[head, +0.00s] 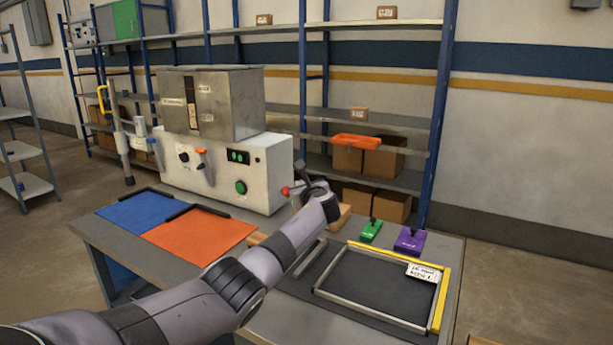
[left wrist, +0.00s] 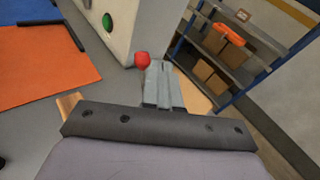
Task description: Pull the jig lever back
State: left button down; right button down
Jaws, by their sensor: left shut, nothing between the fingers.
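A red ball knob (head: 285,190) shows at the right front corner of the white machine, beside my left gripper. It looks like the end of the jig lever; its rod is mostly hidden by my gripper and arm. In the left wrist view the red knob (left wrist: 142,60) is just left of the fingertips, touching or very close; I cannot tell which. My left gripper (head: 303,187) reaches over the bench with its fingers shut and nothing between them. The shut fingers also show in the left wrist view (left wrist: 158,75). My right gripper is not in view.
The white machine (head: 265,170) stands behind the knob. Blue (head: 145,208) and orange (head: 198,232) mats lie at left. A framed black tray (head: 375,285) lies at right, with green (head: 371,231) and purple (head: 410,242) blocks behind it. Shelving (head: 440,120) stands at the back.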

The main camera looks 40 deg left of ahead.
pick_arm(q)
jog(key=s+d+r, duration=0.6)
jog(key=shift+d+p, duration=0.3)
dwell(0.4)
dwell(0.4)
